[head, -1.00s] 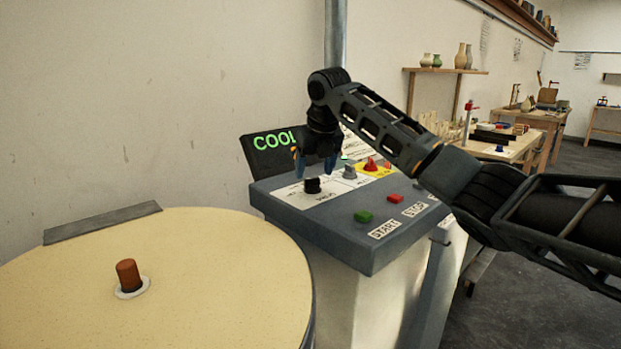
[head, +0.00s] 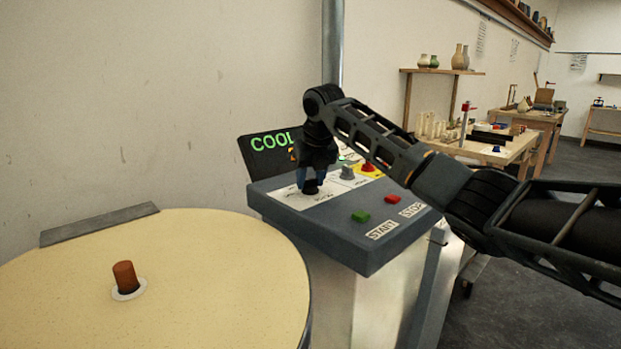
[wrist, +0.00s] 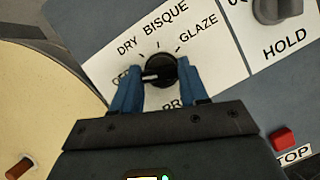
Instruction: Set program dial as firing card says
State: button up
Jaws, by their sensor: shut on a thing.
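The black program dial (wrist: 160,66) sits on a white label marked OFF, DRY, BISQUE and GLAZE. Its white pointer line points left, towards OFF. My gripper (wrist: 159,76) is shut on the dial from above, with one blue finger on each side. In the head view my gripper (head: 313,180) covers most of the dial (head: 311,188) on the grey control box (head: 340,235). No firing card can be read in these views. A white sheet behind the gripper is mostly hidden.
A grey HOLD knob (wrist: 276,8) is right of the dial. A red knob (head: 367,166), green START button (head: 361,217) and red STOP button (head: 392,198) share the panel. A dark display (head: 268,150) shows "COOL", partly hidden. A round cream lid (head: 210,270) is at left.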

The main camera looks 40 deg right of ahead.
jog(key=c, duration=0.3)
